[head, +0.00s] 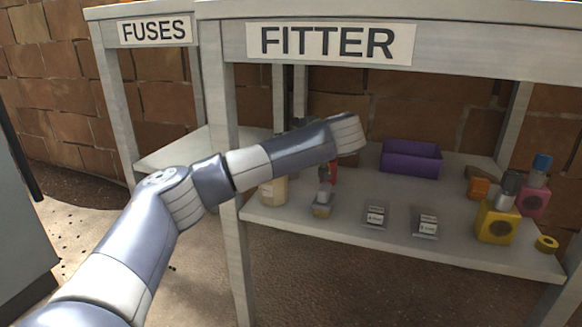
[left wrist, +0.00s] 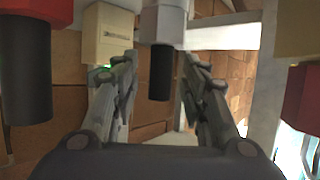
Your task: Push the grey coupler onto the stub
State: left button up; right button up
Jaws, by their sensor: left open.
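In the left wrist view my left gripper (left wrist: 158,62) is open, with its two fingers on either side of a black cylinder (left wrist: 160,75). The cylinder adjoins a grey block (left wrist: 163,22) at the top of that view. I cannot tell which of these is the coupler or the stub, or whether the fingers touch. In the head view my left arm reaches over the bench and hides its own gripper. Below its end stands a small grey and tan piece (head: 322,210), partly covered. My right gripper is not in view.
A red body (left wrist: 25,15) is left in the wrist view.

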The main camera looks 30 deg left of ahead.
pick_arm(q)
jog(key=shift+a, duration=0.1)
grip_shut()
jog(key=shift+r, duration=0.1)
dwell(0.3)
